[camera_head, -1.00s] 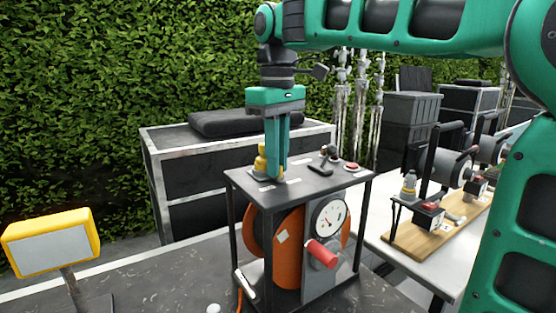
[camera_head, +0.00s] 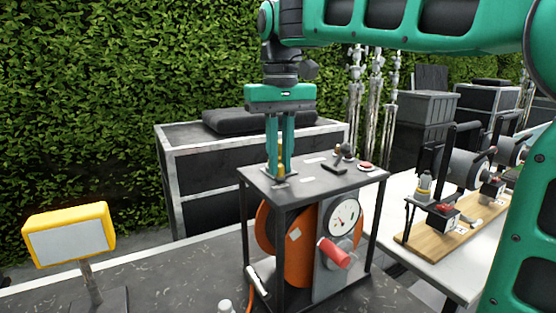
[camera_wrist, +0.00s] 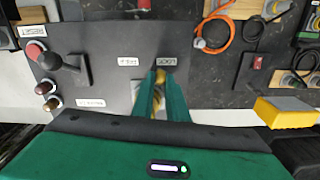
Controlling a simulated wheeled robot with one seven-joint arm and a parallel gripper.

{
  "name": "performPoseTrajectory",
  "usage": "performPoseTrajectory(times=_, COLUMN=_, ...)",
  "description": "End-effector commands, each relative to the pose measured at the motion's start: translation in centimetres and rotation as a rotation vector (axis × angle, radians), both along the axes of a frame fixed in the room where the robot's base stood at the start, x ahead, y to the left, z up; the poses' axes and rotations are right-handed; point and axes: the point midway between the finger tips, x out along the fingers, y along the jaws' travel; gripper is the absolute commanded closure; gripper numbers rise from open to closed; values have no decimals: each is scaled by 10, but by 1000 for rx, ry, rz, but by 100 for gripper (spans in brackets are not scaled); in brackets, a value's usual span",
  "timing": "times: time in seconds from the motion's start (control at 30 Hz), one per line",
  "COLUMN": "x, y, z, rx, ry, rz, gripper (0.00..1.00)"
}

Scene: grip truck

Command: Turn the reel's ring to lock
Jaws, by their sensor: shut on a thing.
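The reel's yellow ring (camera_head: 281,168) stands on the dark top plate (camera_head: 318,172) of a black frame, near its left corner. My gripper (camera_head: 281,174) points straight down and is shut on the ring, with one green finger on either side. In the wrist view, part of the yellow ring (camera_wrist: 160,76) shows between the fingertips; the rest is hidden by the fingers. Small white labels (camera_wrist: 167,62) lie on the plate close by. The orange reel (camera_head: 298,264) hangs inside the frame below, with a round gauge (camera_head: 344,217) and a red handle (camera_head: 334,253) on its front.
A lever (camera_wrist: 72,64) and a red button (camera_wrist: 35,51) stand on the same plate. A yellow lamp (camera_head: 70,238) stands at the left. A white table (camera_head: 478,242) with a wooden board of devices is at the right. A black case (camera_head: 205,178) stands behind.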

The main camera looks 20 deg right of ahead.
Motion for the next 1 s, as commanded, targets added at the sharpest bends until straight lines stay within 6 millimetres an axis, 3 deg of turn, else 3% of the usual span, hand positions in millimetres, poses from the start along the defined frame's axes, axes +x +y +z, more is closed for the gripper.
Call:
performPoseTrajectory(times=0.27, x=0, y=2, z=-2, rx=-1, ry=5, rz=5, gripper=100)
performPoseTrajectory(times=0.3, x=0, y=2, z=-2, rx=-1, ry=5, rz=5, gripper=85)
performPoseTrajectory(times=0.37, x=-1, y=2, z=-2, rx=-1, ry=5, rz=5, gripper=70)
performPoseTrajectory(times=0.4, x=0, y=2, z=-2, rx=-1, ry=5, rz=5, gripper=68)
performPoseTrajectory(times=1.0, x=0, y=0, z=10, rx=-1, ry=1, rz=0, gripper=68)
